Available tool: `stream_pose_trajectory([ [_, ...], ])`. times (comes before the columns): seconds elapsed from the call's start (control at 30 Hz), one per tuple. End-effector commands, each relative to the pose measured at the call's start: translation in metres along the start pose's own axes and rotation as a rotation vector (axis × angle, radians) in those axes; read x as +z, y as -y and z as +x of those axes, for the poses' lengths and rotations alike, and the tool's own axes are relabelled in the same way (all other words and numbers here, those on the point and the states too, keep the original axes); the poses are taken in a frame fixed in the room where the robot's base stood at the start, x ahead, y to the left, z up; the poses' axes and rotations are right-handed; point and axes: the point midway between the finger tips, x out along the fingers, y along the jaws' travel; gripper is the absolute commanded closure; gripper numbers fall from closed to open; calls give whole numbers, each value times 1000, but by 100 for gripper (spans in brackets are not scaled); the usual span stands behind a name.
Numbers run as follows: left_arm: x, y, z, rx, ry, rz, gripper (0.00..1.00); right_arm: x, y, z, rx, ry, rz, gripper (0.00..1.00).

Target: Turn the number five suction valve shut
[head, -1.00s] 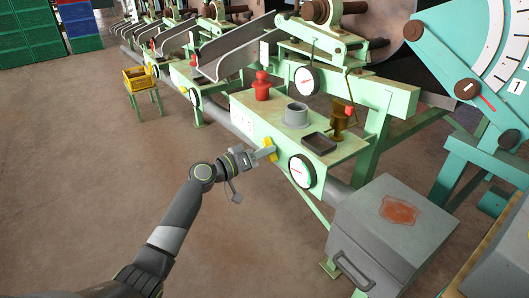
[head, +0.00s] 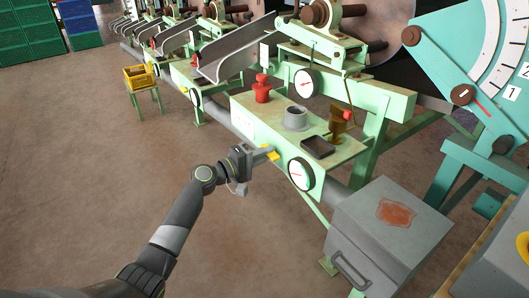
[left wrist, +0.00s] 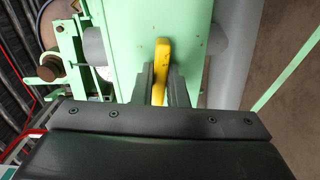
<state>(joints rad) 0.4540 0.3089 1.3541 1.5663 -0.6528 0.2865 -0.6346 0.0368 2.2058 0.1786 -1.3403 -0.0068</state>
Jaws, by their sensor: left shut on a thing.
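The yellow valve handle (head: 272,153) sits on the front face of the nearest pale green station (head: 262,132), to the left of a white round gauge (head: 301,174). My left gripper (head: 261,156) is at the handle, shut on it. In the left wrist view the yellow handle (left wrist: 162,58) stands between the two dark fingers of my left gripper (left wrist: 162,82), against the green face. The fingers hide part of the handle. No station number is legible to me. My right gripper is not in view.
On the station top stand a red knob (head: 262,88), a grey cup (head: 295,118), a dark tray (head: 318,147) and a brass fitting (head: 339,124). A grey box (head: 385,235) stands at the lower right. The brown floor to the left is open, with a yellow crate (head: 138,77) on a stand.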

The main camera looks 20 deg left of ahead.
Motion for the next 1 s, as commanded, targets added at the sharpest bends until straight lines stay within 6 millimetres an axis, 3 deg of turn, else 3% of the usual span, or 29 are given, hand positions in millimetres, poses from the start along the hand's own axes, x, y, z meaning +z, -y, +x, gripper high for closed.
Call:
stream_pose_trajectory([
  [0.67,-1,0,0,-1,-2,-66,100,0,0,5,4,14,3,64],
  [0.7,-1,0,0,-1,-2,-66,85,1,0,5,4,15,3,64],
  [0.83,0,0,0,-1,-2,-66,68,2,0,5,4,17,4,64],
  [1.0,0,0,0,0,-1,-66,65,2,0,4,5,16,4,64],
])
